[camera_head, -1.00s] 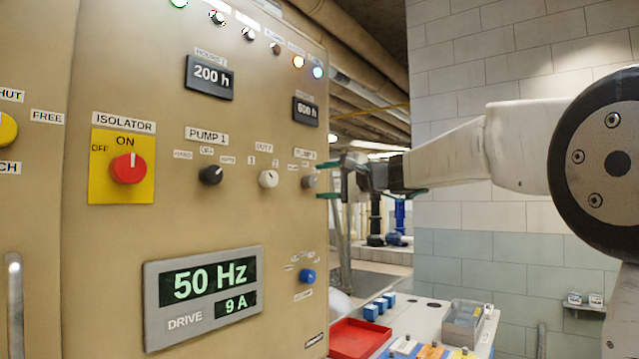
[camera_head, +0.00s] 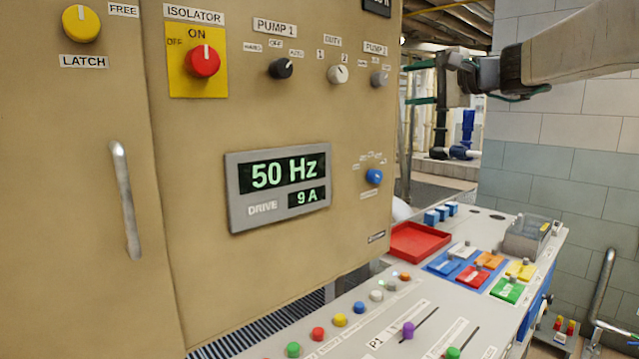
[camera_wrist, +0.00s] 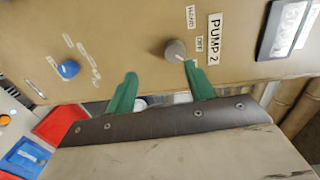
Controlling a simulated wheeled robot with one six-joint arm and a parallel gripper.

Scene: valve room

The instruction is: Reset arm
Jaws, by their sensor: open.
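My gripper (camera_head: 421,84) is at the upper right in the head view, at the right edge of the beige control cabinet (camera_head: 270,115). Its green fingers point left toward the cabinet. In the wrist view the two green fingers (camera_wrist: 161,84) stand apart with nothing between them. The grey PUMP 2 knob (camera_wrist: 175,50) appears just beyond the tip of the right finger; I cannot tell whether they touch. The same knob (camera_head: 379,78) shows in the head view left of the fingers. My arm reaches in from the upper right.
A red isolator knob (camera_head: 203,61), a drive display (camera_head: 278,187) and a blue knob (camera_head: 374,176) are on the cabinet. Below stands a desk with coloured buttons, a red tray (camera_head: 420,240) and a clear box (camera_head: 531,236). A tiled wall (camera_head: 560,150) is at right.

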